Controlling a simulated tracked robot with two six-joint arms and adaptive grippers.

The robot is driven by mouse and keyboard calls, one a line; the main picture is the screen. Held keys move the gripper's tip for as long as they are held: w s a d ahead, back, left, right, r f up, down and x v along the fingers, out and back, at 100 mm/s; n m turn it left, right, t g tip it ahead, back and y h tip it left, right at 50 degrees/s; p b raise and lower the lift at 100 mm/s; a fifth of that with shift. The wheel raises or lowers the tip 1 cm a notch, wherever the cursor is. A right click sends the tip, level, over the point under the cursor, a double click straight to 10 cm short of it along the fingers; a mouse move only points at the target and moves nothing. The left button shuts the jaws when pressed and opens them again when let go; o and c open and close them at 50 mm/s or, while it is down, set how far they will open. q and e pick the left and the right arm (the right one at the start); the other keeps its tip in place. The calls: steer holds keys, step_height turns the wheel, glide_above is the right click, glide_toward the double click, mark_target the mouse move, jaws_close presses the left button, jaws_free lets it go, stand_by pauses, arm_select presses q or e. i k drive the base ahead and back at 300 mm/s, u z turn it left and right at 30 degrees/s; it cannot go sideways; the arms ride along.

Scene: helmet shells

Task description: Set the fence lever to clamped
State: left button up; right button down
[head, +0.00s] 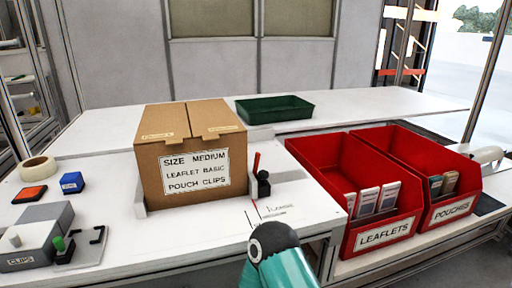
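The fence lever (256,163) has a red handle and stands close to upright beside the right side of the cardboard box. A black knob-like part (263,184) sits at its foot. Small printed marks (278,210) and a thin red line are on the white table in front of it; the print is too small to read surely. Which setting the lever is in, I cannot tell. A low grey fence piece (140,205) shows at the box's left front corner. Neither gripper shows; only a teal link of my arm rises at the bottom centre, in front of the table edge.
The cardboard box (195,170) stands left of the lever. Red bins of leaflets (383,237) and pouches (450,212) stand at right. A green tray (275,110) lies behind. Tape (37,169), a blue block (72,183) and a grey clips unit (35,238) are at left.

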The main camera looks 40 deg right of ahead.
mark_target(256, 162)
steer(key=z, duration=0.1)
steer(key=k, duration=1.4)
steer(key=z, duration=0.2)
steer(key=i, duration=1)
steer(key=z, duration=0.05)
